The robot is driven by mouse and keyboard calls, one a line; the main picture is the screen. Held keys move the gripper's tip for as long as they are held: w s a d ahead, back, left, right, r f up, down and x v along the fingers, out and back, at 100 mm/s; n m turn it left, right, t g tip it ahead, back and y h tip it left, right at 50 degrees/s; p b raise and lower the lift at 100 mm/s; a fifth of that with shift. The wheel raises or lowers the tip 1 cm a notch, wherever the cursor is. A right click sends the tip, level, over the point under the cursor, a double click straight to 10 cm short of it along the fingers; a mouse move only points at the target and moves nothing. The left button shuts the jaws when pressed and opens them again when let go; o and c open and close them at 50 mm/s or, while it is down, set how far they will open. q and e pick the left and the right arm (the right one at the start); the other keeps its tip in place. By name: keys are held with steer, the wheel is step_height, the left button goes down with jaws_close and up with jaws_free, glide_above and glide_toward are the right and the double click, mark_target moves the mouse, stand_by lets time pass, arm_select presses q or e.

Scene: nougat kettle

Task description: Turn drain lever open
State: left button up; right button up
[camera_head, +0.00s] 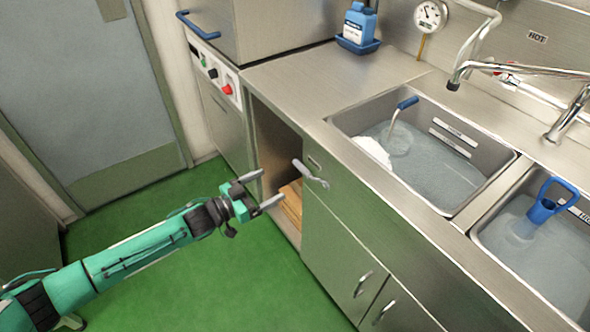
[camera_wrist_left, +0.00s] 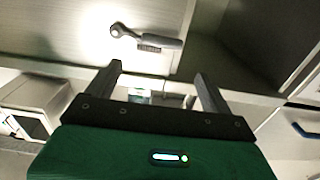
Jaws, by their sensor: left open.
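The drain lever (camera_head: 310,173) is a small grey handle on the steel cabinet front below the left sink. In the left wrist view the drain lever (camera_wrist_left: 158,41) lies nearly level, with its round pivot at the left end and a thicker grip at the right. My left gripper (camera_head: 272,187) is open and empty, a short way left of the lever in the head view and apart from it. In the wrist view the two fingers (camera_wrist_left: 158,73) point toward the lever, which lies beyond their tips. My right gripper does not show.
The left sink (camera_head: 440,185) holds water, with a blue-handled tool (camera_head: 407,103) at its corner. An open cabinet bay (camera_head: 268,150) lies behind my left gripper. The green floor (camera_head: 230,290) is clear.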

mark_target(300, 168)
arm_select(q)
steer(key=x, duration=1)
steer(key=shift+w, duration=0.1)
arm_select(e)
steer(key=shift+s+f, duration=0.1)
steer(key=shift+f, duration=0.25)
arm_select(q)
steer(key=c, duration=1.4)
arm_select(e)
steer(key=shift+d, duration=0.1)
